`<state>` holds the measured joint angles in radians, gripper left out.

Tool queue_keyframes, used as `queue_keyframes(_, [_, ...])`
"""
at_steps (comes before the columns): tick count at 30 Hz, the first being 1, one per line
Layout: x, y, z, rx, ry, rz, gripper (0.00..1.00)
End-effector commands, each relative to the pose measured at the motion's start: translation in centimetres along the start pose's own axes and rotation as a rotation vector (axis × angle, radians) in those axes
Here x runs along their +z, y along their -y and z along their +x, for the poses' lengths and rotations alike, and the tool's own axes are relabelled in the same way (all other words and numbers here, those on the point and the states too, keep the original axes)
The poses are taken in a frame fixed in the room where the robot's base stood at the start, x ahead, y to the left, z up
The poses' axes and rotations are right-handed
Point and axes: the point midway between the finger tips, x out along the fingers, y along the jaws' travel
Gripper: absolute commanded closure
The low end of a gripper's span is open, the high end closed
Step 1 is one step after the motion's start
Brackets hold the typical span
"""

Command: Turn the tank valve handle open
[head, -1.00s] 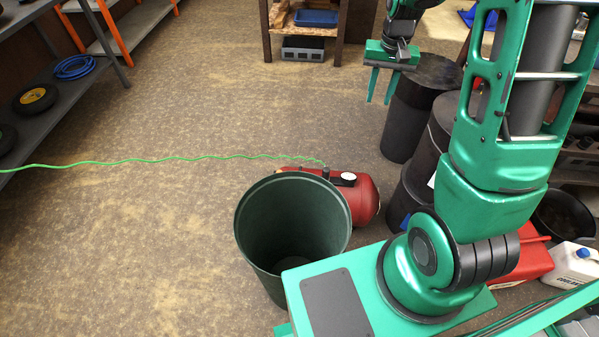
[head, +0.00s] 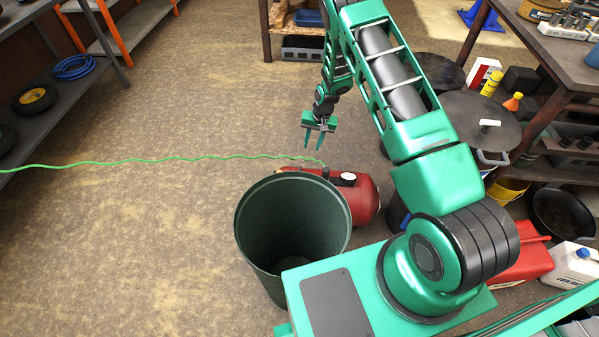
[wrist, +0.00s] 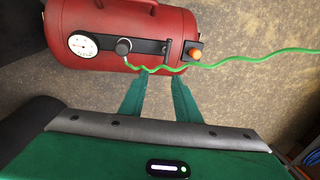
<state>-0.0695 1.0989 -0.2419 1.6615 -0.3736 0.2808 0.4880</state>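The red tank (head: 367,200) lies on its side on the floor, partly hidden behind the green bin; it also fills the upper left of the wrist view (wrist: 105,20). On it the wrist view shows a white-faced gauge (wrist: 83,44), a black round knob (wrist: 123,46) with a green hose, and an orange knob (wrist: 194,54) at the right. I cannot tell for sure which is the valve handle. My gripper (head: 319,146) points down above and just behind the tank, fingers apart and empty. In the wrist view its fingertips (wrist: 156,77) sit below the knobs, touching nothing visible.
A tall open green bin (head: 252,238) stands directly in front of the tank. The green hose (head: 140,160) runs left across the floor. Dark drums (head: 478,118) stand to the right, and a red can (head: 524,258) is near my base. The floor at left is clear.

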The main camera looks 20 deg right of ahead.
Motion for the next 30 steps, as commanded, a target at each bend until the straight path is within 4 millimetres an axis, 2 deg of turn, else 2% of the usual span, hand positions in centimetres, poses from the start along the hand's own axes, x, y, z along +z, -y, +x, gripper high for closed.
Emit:
queue_keyframes(1, [0.5,0.3,1.9,-0.007,0.008,-0.003,0.7])
queue_keyframes(3, [0.8,0.7,3.8,-0.016,0.013,-0.002,0.7])
queue_keyframes(6, [1.2,1.1,5.6,-0.028,0.018,-0.003,0.7])
queue_keyframes(14, [1.5,1.5,7.8,-0.036,0.021,-0.002,0.7])
queue_keyframes(30, [1.7,1.7,15.9,-0.035,0.021,-0.003,0.7])
